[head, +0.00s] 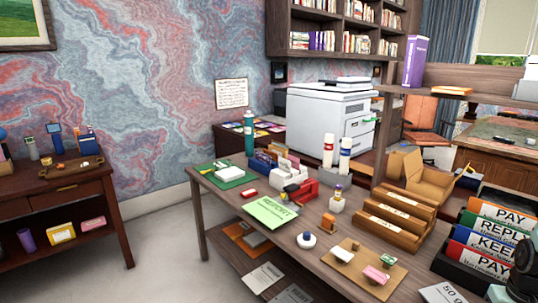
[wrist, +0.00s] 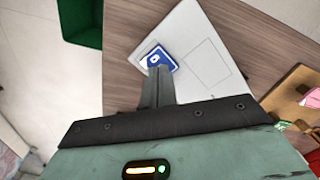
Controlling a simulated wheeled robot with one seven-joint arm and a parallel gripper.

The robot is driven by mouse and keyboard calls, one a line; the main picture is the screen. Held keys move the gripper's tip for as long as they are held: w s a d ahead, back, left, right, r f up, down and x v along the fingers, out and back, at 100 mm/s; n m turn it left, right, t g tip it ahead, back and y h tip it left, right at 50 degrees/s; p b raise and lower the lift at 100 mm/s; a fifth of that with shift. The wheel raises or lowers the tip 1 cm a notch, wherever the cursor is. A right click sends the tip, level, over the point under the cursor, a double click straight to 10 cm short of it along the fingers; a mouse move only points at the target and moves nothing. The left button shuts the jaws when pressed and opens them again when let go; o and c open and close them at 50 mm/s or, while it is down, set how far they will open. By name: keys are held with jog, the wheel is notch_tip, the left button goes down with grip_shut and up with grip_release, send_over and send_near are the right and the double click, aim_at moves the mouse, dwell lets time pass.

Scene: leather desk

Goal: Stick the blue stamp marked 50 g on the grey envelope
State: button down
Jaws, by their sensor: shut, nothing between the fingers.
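In the wrist view a pale grey, flat sheet that looks like the envelope (wrist: 213,88) lies on the wooden desk. It bears an empty outlined rectangle on its right part. A blue stamp (wrist: 154,53) with a white mark lies at its left part, apart from the outline; its weight marking is too small to read. My gripper (wrist: 159,70) is shut, with its fingertips over the stamp's lower edge. I cannot tell whether they touch it.
A tan board (head: 362,271) with small stamp-like blocks lies on the desk. A wooden sorter (head: 393,222) and a row of binders (head: 490,236) stand to the right. In the wrist view a green container (wrist: 80,22) is at the upper left, by the floor.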

jog(key=shift+f+b, duration=0.6)
jog(key=shift+f, duration=0.25)
dwell(0.3)
jog(key=shift+r, duration=0.1)
dwell(0.4)
notch_tip(320, 180, up, 7)
jog(key=p, duration=0.5)
jog(key=shift+p, duration=0.4)
jog(key=a+r+n, duration=0.2)
jog(key=a+r, duration=0.3)
jog(key=a, duration=0.4)
jog(key=a+r+n+y, duration=0.15)
jog(key=a+r, duration=0.35)
jog(key=a, duration=0.5)
jog(key=a+r+n+h, duration=0.1)
jog(key=a+r+n, duration=0.3)
jog(key=a, duration=0.5)
jog(key=s+a+r+n, duration=0.2)
jog(key=s+a+r, duration=0.2)
jog(key=s+a, duration=0.2)
jog(key=s+a+r+n, duration=0.2)
jog(key=s+a+r, duration=0.2)
jog(key=s, duration=0.7)
jog(key=a, duration=0.2)
jog(key=shift+a+r, duration=0.15)
jog(key=shift+a, duration=0.2)
